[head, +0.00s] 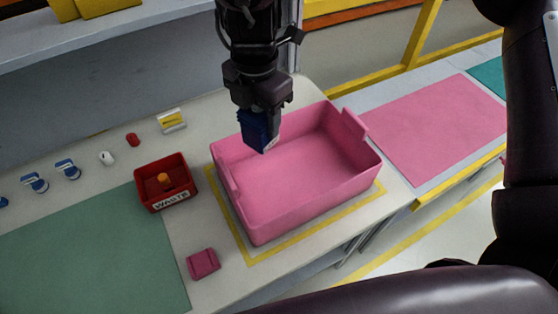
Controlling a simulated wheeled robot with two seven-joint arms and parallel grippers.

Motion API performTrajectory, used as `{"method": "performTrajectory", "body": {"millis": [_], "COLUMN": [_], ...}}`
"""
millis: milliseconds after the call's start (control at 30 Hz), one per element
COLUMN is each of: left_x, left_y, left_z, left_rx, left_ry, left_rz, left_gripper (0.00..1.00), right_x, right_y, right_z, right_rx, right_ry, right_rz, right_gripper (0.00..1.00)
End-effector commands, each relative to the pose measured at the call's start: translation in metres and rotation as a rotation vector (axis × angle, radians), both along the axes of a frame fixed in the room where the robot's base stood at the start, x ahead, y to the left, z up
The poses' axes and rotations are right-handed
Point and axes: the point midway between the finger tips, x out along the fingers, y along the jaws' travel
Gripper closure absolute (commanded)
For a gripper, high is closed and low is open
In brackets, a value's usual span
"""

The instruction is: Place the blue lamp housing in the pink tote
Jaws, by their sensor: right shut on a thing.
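The pink tote (311,163) stands on the pale bench in the middle of the head view, its open top facing up and its floor bare where I can see it. My right gripper (260,110) comes down from the top of the view. It is shut on the blue lamp housing (258,132), which shows below the fingers over the far left part of the tote. The fingers hide part of the housing, and I cannot tell its exact height above the tote floor. My left gripper is not in view.
A red waste bin (165,184) holding an orange thing stands left of the tote. A pink block (203,264) lies in front. Several small parts line the bench at left, beside a green mat (90,255). A pink mat (435,130) lies at right.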

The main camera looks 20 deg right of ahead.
Motion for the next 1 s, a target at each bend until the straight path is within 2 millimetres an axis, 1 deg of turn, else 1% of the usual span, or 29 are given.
{"method": "performTrajectory", "body": {"millis": [167,200,300,333,433,500,600,700,767,833,900,1000], "left_x": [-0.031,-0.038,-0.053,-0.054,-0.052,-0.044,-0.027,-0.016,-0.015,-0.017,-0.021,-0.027], "left_y": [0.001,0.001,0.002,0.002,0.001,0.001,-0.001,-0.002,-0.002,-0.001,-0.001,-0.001], "left_z": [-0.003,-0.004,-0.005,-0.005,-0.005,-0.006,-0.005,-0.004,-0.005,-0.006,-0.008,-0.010], "left_rx": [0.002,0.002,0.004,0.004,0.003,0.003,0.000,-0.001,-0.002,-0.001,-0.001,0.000], "left_ry": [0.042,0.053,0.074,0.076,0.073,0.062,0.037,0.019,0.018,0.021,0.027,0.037], "left_rz": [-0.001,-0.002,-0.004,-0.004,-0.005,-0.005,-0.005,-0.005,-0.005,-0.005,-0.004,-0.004], "left_gripper": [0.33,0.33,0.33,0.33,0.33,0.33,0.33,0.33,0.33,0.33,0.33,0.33], "right_x": [-0.002,-0.003,-0.003,-0.003,-0.003,-0.003,-0.002,-0.001,-0.002,-0.002,-0.002,-0.002], "right_y": [0.000,0.000,0.000,0.000,0.000,0.000,0.000,0.000,0.000,0.000,0.000,0.000], "right_z": [-0.043,-0.054,-0.081,-0.090,-0.116,-0.131,-0.147,-0.154,-0.158,-0.168,-0.179,-0.191], "right_rx": [0.001,0.001,0.001,0.001,0.000,0.001,0.001,0.001,0.001,0.000,0.001,0.000], "right_ry": [0.010,0.010,0.011,0.010,0.009,0.007,0.004,0.001,0.002,0.004,0.004,0.004], "right_rz": [-0.001,-0.001,-0.002,-0.002,-0.003,-0.002,-0.003,-0.001,-0.001,-0.002,-0.002,-0.002], "right_gripper": [0.77,0.77,0.77,0.77,0.77,0.77,0.77,0.77,0.77,0.77,0.77,0.77]}}
